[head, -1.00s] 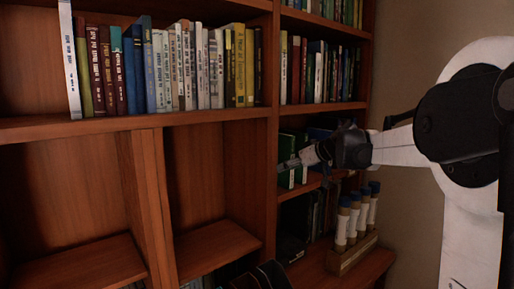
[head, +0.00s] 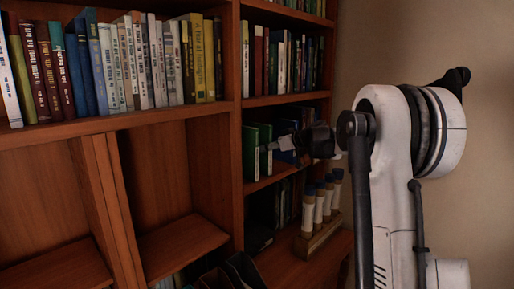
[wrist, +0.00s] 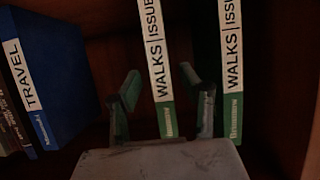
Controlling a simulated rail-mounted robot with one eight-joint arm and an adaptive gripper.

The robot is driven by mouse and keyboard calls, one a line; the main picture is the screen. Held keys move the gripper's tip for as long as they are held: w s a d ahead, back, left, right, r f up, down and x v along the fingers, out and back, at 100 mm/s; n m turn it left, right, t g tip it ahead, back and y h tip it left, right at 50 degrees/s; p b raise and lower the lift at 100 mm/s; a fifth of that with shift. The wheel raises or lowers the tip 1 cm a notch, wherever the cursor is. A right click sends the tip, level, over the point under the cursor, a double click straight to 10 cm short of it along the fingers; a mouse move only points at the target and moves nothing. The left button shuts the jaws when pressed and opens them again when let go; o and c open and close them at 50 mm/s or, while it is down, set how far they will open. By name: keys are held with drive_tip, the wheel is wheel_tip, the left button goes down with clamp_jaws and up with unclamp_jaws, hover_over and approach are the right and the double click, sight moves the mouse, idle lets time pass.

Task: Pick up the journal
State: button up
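Two green journals with white spine labels reading "WALKS | ISSUE" stand upright in the wrist view, a left one (wrist: 156,55) and a right one (wrist: 231,60). Green volumes (head: 250,153) also show on the middle shelf in the head view. My gripper (wrist: 160,84) is open, with one finger on each side of the left journal's spine. Gaps show between the fingers and the spine; how deep the fingers reach is unclear. In the head view my gripper (head: 284,146) is at the front of that shelf, beside the green volumes.
A blue "TRAVEL" book (wrist: 48,75) leans at the left in the wrist view, with darker books beside it. The shelf upright (head: 236,130) is left of the green volumes. Blue-capped tubes (head: 319,205) stand in a wooden rack below my gripper.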

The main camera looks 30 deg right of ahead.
drive_tip(key=shift+p+x, duration=0.95)
drive_tip(key=shift+x, duration=1.9)
drive_tip(key=shift+s+a+f, duration=0.1)
drive_tip(key=shift+s+f, duration=0.1)
clamp_jaws()
